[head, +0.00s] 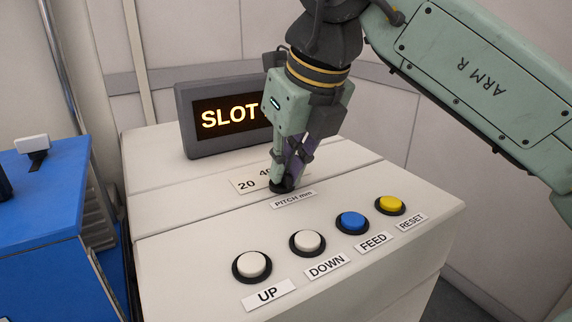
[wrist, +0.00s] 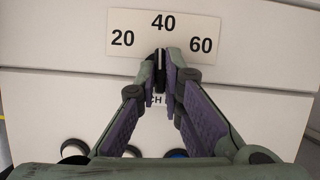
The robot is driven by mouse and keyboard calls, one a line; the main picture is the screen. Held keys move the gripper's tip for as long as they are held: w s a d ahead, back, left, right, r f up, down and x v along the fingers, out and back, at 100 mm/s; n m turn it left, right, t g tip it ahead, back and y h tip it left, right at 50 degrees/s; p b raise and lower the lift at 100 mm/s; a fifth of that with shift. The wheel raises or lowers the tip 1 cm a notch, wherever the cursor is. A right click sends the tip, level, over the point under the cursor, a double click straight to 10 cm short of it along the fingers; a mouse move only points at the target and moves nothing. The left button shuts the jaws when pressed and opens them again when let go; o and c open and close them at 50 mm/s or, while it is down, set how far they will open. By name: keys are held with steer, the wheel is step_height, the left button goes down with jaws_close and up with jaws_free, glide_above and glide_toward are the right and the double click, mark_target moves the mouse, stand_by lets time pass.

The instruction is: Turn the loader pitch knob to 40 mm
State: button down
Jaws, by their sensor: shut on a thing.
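The dark loader pitch knob (head: 281,188) sits on the sloped top of the white cabinet, behind the PITCH mm label (head: 293,199). My gripper (head: 286,180) points down and is shut on the knob. In the wrist view the gripper (wrist: 162,74) has its two fingertips on either side of the knob (wrist: 160,62). A pale line on the knob points up toward the 40 on the scale plate (wrist: 163,36), which reads 20, 40 and 60. In the head view my gripper hides part of the plate (head: 237,183).
A display (head: 187,130) reading SLOT stands behind, partly hidden by my gripper. In front are the white UP button (head: 252,264), white DOWN button (head: 307,241), blue FEED button (head: 352,221) and yellow RESET button (head: 390,203). A blue trolley (head: 40,195) stands left.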

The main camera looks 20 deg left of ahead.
steer(key=shift+m, duration=0.5)
steer(key=c, duration=1.7)
jaws_free()
steer(key=v, duration=1.2)
steer(key=shift+s+a, duration=0.1)
steer(key=shift+a, duration=0.1)
